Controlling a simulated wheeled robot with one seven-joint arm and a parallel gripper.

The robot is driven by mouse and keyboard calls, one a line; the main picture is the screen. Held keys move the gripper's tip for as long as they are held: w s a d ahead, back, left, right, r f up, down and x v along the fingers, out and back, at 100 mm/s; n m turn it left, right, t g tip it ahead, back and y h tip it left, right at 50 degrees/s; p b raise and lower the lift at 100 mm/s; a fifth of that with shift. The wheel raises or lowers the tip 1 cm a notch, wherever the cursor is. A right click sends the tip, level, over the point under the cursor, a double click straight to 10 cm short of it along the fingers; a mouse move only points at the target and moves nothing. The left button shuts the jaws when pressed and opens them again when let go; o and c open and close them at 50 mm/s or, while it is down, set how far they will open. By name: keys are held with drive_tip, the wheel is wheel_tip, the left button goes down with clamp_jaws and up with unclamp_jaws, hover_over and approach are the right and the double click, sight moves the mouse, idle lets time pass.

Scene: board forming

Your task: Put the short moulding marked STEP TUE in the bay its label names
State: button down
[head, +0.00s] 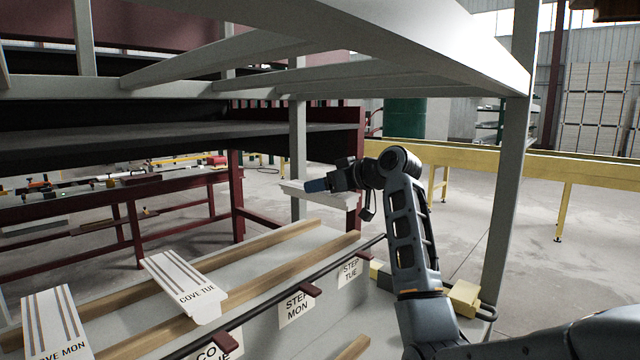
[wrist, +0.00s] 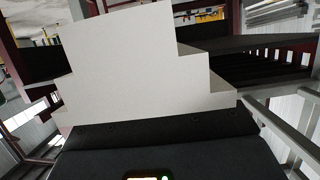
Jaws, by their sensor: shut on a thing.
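My gripper (head: 318,186) is shut on a short white moulding (head: 338,201), held in the air above the far end of the rack. In the wrist view the moulding (wrist: 135,65) shows a stepped end profile and fills the upper middle. No lettering on it can be read in either view. The label STEP TUE (head: 349,271) is on the rack's front face, at the right end of the row. The bay behind that label looks empty, below the held moulding and slightly right of it.
The STEP MON label (head: 297,306) is left of it, and a partly cut-off label (head: 217,350) further left. A COVE TUE moulding (head: 184,283) and a COVE MON moulding (head: 52,318) lie across wooden rails (head: 270,276). A grey post (head: 508,180) and overhead frame surround my arm.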

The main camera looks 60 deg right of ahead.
drive_tip(key=shift+f+b, duration=2.25)
drive_tip(key=shift+f, duration=1.7)
drive_tip(key=shift+s+f, duration=0.1)
drive_tip(key=shift+f, duration=0.25)
